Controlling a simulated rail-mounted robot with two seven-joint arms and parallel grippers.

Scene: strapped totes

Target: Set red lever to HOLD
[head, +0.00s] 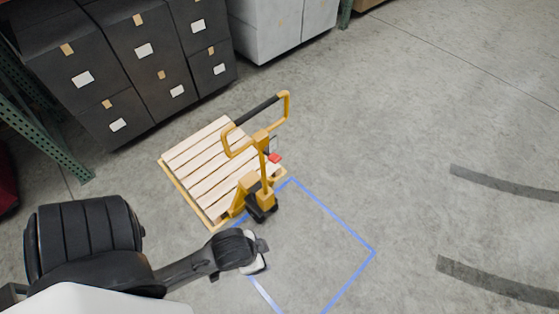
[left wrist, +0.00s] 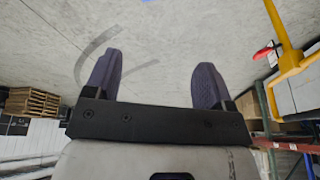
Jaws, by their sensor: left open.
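The red lever (head: 274,157) is a small red tab on the upright yellow shaft of a pallet jack (head: 264,165), below its looped handle (head: 256,112). The lever also shows in the left wrist view (left wrist: 263,52) at the right, beside the yellow shaft (left wrist: 283,40). I cannot read any HOLD marking. My left gripper (head: 262,256) is below the jack in the head view, apart from the lever. In the left wrist view its two dark fingers (left wrist: 156,78) are spread with nothing between them. My right gripper is not in view.
A slatted wooden pallet (head: 195,157) sits at the jack. Blue tape (head: 350,225) marks a square on the floor beside it. Stacked dark boxes (head: 135,80) and grey totes (head: 275,30) stand behind. A green rack (head: 40,135) is at left. Floor at right is clear.

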